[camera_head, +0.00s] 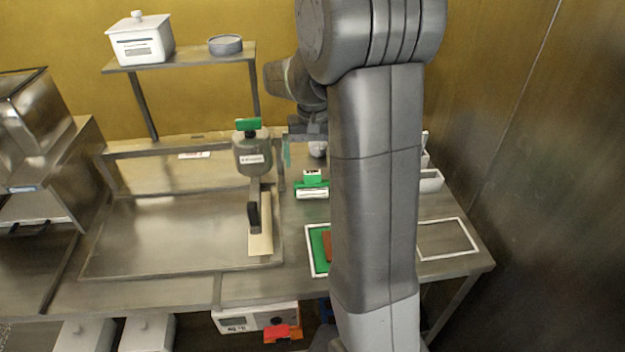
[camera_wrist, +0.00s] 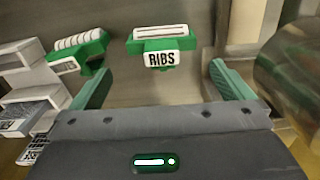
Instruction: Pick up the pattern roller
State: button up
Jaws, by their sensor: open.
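A green-and-white pattern roller (camera_wrist: 160,42) with a white label reading RIBS lies ahead of my gripper, between the lines of its fingers, in the wrist view. My gripper (camera_wrist: 158,80) is open, with green fingers apart and nothing between the tips. In the head view my gripper (camera_head: 298,150) is partly hidden by my arm.
A grey canister (camera_head: 252,158) with a green top stands left of the roller. A green mat (camera_head: 318,236) in a white frame is partly behind my arm.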

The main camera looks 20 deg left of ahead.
aim_at(312, 170)
notch_tip(312, 170, down, 6)
jog(key=shift+a+r+p, duration=0.1)
jog(key=shift+p, duration=0.2)
